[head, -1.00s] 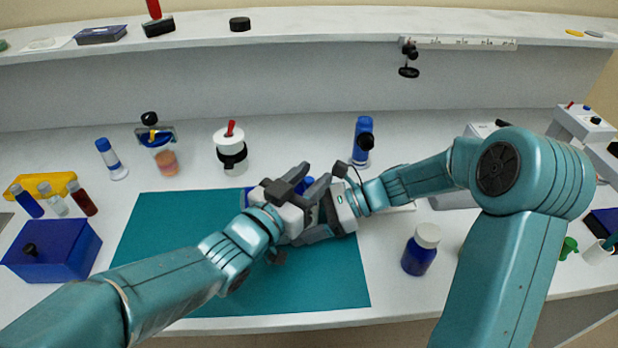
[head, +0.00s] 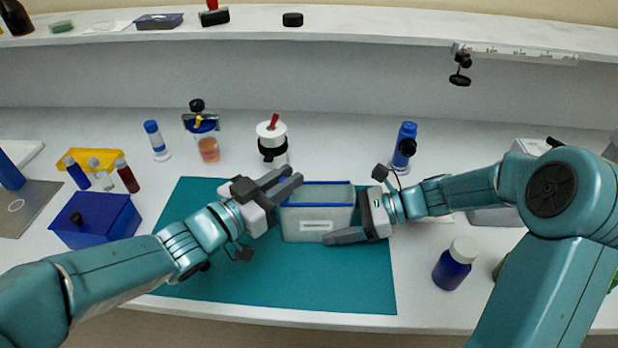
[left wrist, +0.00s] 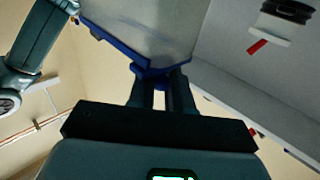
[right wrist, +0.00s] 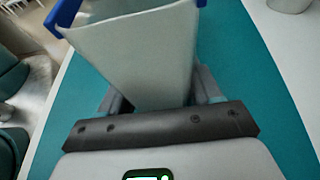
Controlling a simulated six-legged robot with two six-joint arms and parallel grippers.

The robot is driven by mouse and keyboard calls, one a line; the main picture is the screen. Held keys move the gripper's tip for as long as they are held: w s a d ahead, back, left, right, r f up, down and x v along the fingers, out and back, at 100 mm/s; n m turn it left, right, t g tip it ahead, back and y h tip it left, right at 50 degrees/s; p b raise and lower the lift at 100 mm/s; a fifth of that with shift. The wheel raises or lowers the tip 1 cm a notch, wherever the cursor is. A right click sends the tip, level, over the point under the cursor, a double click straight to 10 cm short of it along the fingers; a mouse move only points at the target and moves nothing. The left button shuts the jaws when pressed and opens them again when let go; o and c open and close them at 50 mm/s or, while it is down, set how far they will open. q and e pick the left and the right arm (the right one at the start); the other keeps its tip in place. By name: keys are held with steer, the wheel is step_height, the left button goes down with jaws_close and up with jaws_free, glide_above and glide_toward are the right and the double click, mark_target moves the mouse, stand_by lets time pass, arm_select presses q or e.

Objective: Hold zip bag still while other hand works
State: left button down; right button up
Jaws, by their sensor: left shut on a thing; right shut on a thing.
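The zip bag (head: 318,218) is pale and translucent with a blue rim and a white label. It stands upright with its mouth open, over the teal mat (head: 300,285). My left gripper (head: 288,186) is shut on its upper left rim corner; the left wrist view shows the blue rim between the fingers (left wrist: 160,82). My right gripper (head: 350,212) is shut on its lower right side; the right wrist view shows the bag wall (right wrist: 140,50) running down between the fingers. The bag's far side and underside are hidden in the head view.
A blue bottle with a white cap (head: 455,262) stands right of the mat. A white jar (head: 272,145), an orange-filled cup (head: 207,145) and a blue-topped device (head: 404,148) stand behind. A blue box (head: 95,222) is at left. The mat's front part is clear.

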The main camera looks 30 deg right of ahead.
arm_select(q)
steer(key=shift+w+a, duration=0.15)
steer(key=shift+a, duration=0.05)
arm_select(e)
steer(key=shift+d, duration=0.1)
arm_select(q)
steer(key=c, duration=1.1)
jaws_free()
steer(key=v, duration=1.2)
steer(key=shift+r, duration=0.1)
arm_select(e)
steer(key=o, duration=1.3)
steer(key=shift+c, duration=0.2)
